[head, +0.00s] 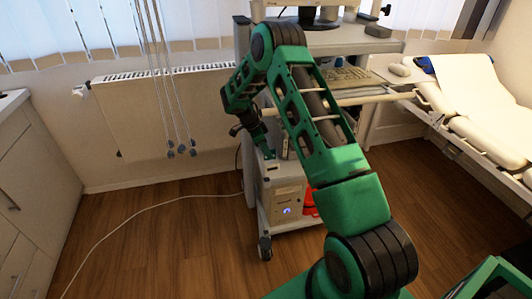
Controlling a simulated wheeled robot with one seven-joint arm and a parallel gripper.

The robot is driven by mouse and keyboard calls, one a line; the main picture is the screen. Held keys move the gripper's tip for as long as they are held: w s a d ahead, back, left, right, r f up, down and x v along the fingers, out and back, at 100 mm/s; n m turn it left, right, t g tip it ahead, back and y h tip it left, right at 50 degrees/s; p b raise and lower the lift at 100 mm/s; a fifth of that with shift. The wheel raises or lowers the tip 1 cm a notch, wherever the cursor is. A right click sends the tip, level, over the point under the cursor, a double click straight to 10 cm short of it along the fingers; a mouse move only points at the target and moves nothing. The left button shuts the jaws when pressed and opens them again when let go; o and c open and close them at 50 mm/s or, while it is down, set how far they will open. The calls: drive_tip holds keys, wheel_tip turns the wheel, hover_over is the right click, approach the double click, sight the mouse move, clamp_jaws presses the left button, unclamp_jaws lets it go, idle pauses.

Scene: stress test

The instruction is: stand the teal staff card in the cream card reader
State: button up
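My gripper (267,153) points down at the end of my green arm, just above the top of a pale cream box (284,192) on the cart. The box has a small blue-lit mark low on its front and may be the card reader; I cannot be sure. I cannot pick out the teal staff card from the green of my gripper at this size. The fingers are too small to show whether they are open, shut or holding something.
The wheeled cart (388,46) carries a monitor foot and a keyboard (350,77). A red object (310,203) sits beside the cream box. A padded couch (470,100) is at right, a radiator (135,115) and hanging cords at left. The wooden floor (150,240) is open except for a white cable.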

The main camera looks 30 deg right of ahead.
drive_tip(key=shift+r, duration=0.1)
drive_tip(key=v, duration=1)
drive_tip(key=shift+a+r, duration=0.2)
drive_tip(key=shift+w, duration=0.15)
